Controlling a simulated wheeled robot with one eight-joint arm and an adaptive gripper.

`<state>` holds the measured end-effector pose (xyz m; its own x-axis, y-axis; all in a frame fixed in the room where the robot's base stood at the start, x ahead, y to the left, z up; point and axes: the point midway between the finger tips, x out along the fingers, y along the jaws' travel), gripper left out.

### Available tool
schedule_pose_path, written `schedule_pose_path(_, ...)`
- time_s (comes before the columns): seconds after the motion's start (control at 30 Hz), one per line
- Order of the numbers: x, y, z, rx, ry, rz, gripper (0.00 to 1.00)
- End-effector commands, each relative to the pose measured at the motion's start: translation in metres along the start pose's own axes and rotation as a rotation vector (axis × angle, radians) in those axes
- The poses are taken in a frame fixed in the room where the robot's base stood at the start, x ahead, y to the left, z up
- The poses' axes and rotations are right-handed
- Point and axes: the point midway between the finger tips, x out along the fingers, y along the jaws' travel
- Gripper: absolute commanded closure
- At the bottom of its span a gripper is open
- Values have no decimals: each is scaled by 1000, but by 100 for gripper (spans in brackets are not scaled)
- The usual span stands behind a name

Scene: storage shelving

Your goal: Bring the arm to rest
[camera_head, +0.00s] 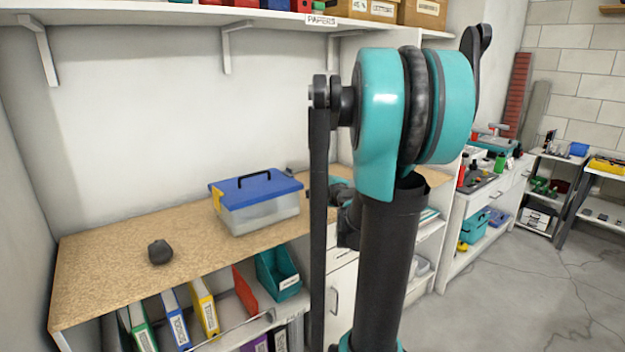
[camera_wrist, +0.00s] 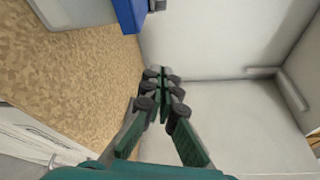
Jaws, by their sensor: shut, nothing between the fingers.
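My gripper (camera_wrist: 162,72) shows in the wrist view with its two fingers together at the tips and nothing between them. It is near the wood-topped counter (camera_wrist: 95,65), with the white wall beyond it. In the head view my teal and black arm stands upright right of centre. It hides part of the counter, and the gripper itself cannot be made out there.
A clear box with a blue lid (camera_head: 258,203) and a dark rounded object (camera_head: 160,252) stand on the counter. Binders (camera_head: 205,306) and a teal bin (camera_head: 278,273) sit below. A wall shelf (camera_head: 200,17) runs above. Floor (camera_head: 520,290) is open at right.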

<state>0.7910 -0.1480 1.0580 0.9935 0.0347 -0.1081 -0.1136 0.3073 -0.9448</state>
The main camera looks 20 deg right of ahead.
Motion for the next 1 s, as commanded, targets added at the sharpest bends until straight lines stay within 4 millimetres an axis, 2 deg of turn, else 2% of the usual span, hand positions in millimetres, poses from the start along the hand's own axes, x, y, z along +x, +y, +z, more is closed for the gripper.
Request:
schedule_pose_path(0.17,-2,6,7,-33,-14,18,100)
schedule_pose_path(0.27,-13,26,28,-151,-63,81,100)
schedule_pose_path(0.37,-35,67,61,-365,-154,196,100)
schedule_pose_path(0.43,-59,104,80,-550,-234,297,100)
schedule_pose_path(0.57,-110,169,96,-876,-376,484,100)
schedule_pose_path(0.7,-173,229,87,-1202,-519,688,100)
schedule_pose_path(0.8,-216,258,68,-1400,-606,829,100)
schedule_pose_path(0.9,-247,274,50,-1539,-664,936,100)
schedule_pose_path(1.0,-265,281,37,-1617,-697,1003,100)
